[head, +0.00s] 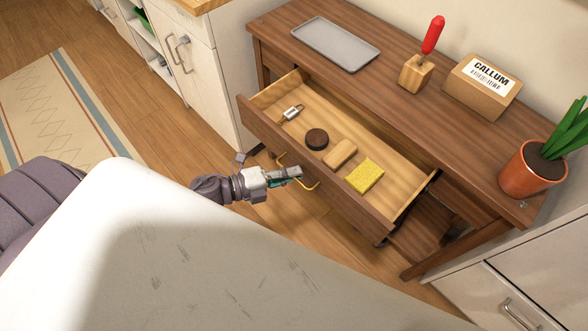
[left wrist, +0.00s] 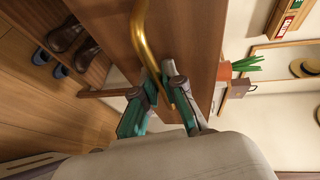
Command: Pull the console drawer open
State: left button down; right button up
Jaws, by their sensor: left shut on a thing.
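The console drawer (head: 322,181) is pulled well out of the wooden console (head: 395,95), and its inside shows. In it lie a padlock (head: 291,113), a dark round item (head: 316,139), a tan block (head: 340,153) and a yellow sponge (head: 365,175). My left gripper (head: 296,173) is at the drawer front, shut on its brass handle (head: 312,184). In the left wrist view the handle (left wrist: 148,50) runs down between the green-sided fingers of the gripper (left wrist: 164,95). My right gripper is not in view.
On the console top are a grey tray (head: 335,43), a red-handled tool in a wooden block (head: 416,74), a box labelled CALLUM (head: 482,84) and a potted plant (head: 535,168). White cabinets (head: 190,60) stand at left. Shoes (left wrist: 70,45) show in the left wrist view.

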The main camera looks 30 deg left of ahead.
pick_arm(q)
jog(key=c, duration=1.5)
grip_release()
jog(key=shift+c, duration=0.2)
jog(key=v, duration=1.2)
jog(key=shift+r, duration=0.1)
